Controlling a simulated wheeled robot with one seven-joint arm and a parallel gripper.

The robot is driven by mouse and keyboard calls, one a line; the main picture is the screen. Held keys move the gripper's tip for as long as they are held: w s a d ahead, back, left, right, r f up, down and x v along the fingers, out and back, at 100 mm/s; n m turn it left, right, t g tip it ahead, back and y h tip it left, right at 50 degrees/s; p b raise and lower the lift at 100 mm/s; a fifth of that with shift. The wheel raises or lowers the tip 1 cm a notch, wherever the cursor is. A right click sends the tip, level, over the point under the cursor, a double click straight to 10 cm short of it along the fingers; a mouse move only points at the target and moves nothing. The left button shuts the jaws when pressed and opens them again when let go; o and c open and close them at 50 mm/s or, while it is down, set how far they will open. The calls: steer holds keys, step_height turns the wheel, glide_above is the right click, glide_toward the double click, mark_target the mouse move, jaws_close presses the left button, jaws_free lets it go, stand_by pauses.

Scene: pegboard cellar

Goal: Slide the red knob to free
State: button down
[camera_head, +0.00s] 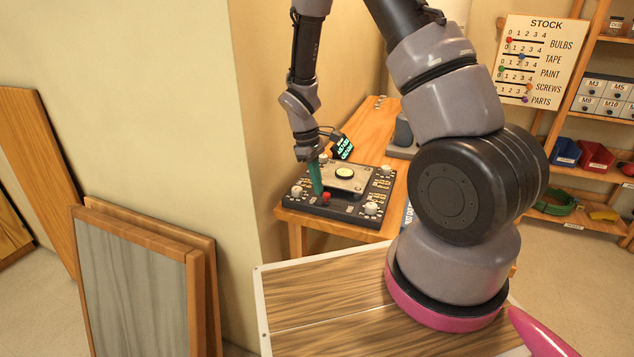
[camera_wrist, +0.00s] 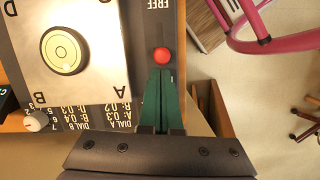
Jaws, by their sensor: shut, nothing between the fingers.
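The red knob (camera_head: 326,197) sits at the front edge of a dark panel (camera_head: 318,207) on a wooden bench. In the wrist view the red knob (camera_wrist: 161,55) is just beyond my gripper's fingertips, in a strip with the word FREE (camera_wrist: 160,4) printed past it. My gripper (camera_head: 318,190) has green fingers and points down at the panel. The fingers (camera_wrist: 160,72) are shut with nothing between them, and their tips are at or very close to the knob's near side. I cannot tell whether they touch it.
A raised metal plate (camera_wrist: 88,20) with a round bubble level (camera_wrist: 64,50) stands beside the knob's strip. White dials (camera_head: 371,208) sit at the panel's corners. A small lit display (camera_head: 341,147) is near my wrist. A wall (camera_head: 190,110) rises left of the bench.

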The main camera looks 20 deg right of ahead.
mark_target(330, 203)
steer(key=shift+s+d, duration=0.55)
steer(key=shift+d, duration=0.25)
steer(key=shift+s+d, duration=0.55)
steer(key=shift+d, duration=0.2)
